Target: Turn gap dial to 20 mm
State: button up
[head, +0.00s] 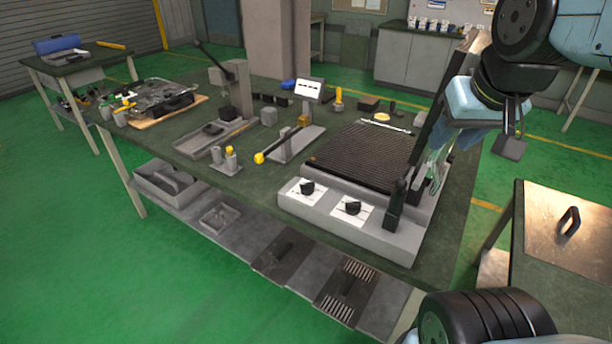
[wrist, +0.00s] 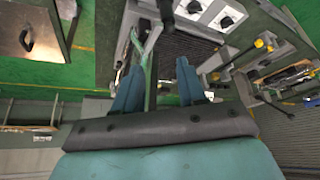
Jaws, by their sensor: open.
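The heating machine (head: 345,228) stands at the right front of the bench, with a dark ribbed bed. Its front panel has two black knobs on white scale plates, a left dial (head: 306,187) and a right dial (head: 352,208). I cannot tell which is the gap dial, and the scale marks are too small to read. Both dials also show at the top of the wrist view, one of them here (wrist: 226,21). My gripper (head: 437,168) is open and empty by the machine's right side, apart from the dials. Its blue fingers (wrist: 157,85) are spread in the wrist view.
A tall dark bar (head: 440,100) rises along the machine's right side, close to my gripper, with a black handle (head: 394,205) at its front. A yellow-tipped lever (head: 260,158) lies left of the machine. A side table (head: 548,285) with a handled plate is at the right.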

aim_at(307, 189)
jog(key=k, duration=0.5)
jog(key=z, duration=1.35)
jog(key=k, duration=0.9)
jog(key=u, duration=1.5)
jog(key=i, duration=1)
jog(key=z, duration=0.05)
